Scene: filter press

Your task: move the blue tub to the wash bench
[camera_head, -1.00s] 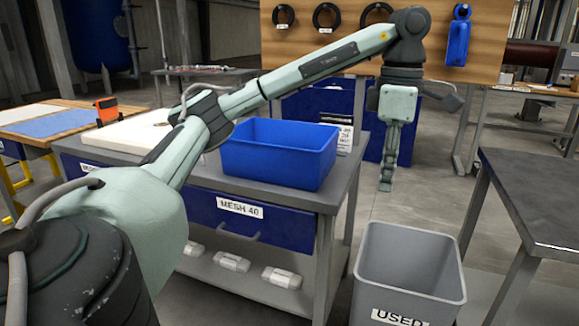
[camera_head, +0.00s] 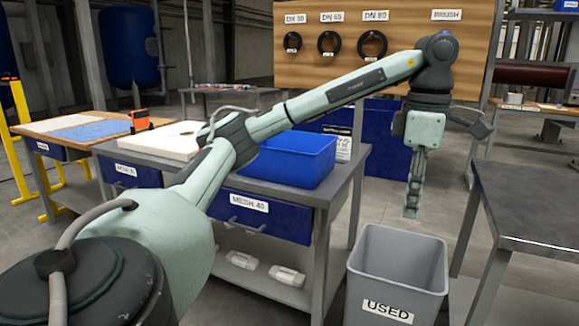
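The blue tub (camera_head: 312,165) stands upright on the grey worktable (camera_head: 345,185) with the MESH 40 drawer. My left arm crosses in front of part of its left end. My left gripper (camera_head: 412,212) hangs pointing down, right of the tub and apart from it, above and behind the grey bin. Its fingers are seen edge-on, so their opening does not show. It holds nothing that I can see. My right gripper is out of view. A dark-topped bench (camera_head: 535,205) stands at the right; no label tells whether it is the wash bench.
A grey USED bin (camera_head: 397,265) stands on the floor between worktable and dark bench. A white slab (camera_head: 165,138) lies left of the tub. A table with a blue sheet (camera_head: 92,131) is at the left. A wooden tool board (camera_head: 300,60) stands behind. The dark bench's visible top is bare.

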